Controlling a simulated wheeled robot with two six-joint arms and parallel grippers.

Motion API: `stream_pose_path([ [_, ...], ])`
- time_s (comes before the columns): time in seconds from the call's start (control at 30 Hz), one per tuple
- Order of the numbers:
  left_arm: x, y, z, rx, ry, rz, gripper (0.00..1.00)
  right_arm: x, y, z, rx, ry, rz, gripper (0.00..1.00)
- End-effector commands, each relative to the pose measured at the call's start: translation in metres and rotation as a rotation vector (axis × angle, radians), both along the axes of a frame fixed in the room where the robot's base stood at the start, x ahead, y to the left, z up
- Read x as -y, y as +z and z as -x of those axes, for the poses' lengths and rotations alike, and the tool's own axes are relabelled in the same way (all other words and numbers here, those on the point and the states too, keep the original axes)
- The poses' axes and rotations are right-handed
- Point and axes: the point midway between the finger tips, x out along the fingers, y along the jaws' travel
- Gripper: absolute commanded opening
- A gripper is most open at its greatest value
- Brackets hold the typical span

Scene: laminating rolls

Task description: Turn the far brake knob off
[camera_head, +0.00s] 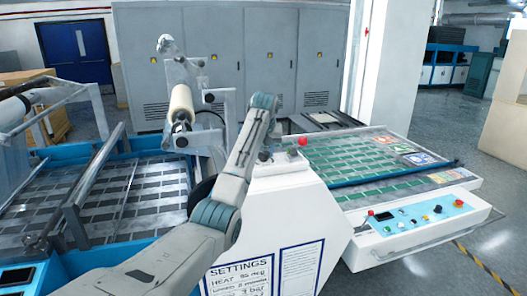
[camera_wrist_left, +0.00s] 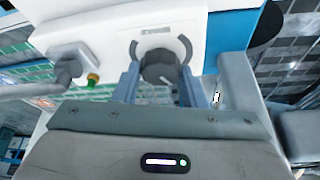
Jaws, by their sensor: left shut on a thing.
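The dark round brake knob (camera_wrist_left: 158,66) sits on a white panel in the left wrist view, with a curved dark marking around it and a small label above. My left gripper's two blue fingers (camera_wrist_left: 160,85) stand on either side of the knob, shut on it. The knob itself is hard to make out there behind the arm. My right gripper is not in view.
A red button (camera_head: 303,141) stands close to the gripper. A white housing (camera_head: 305,205) with settings sheets is below the arm. A pale roll (camera_head: 181,104) is behind left. A green-patterned bed (camera_head: 370,155) and a control panel (camera_head: 420,217) lie to the right.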

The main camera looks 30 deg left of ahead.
Motion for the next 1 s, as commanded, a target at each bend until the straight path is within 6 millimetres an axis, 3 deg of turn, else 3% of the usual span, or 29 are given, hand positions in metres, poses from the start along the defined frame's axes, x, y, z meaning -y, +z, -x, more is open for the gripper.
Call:
stream_pose_path([
  [1.0, 0.0033, 0.0021, -0.0052, 0.002, 0.89, 0.0, 0.15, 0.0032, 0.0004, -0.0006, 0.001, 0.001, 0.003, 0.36],
])
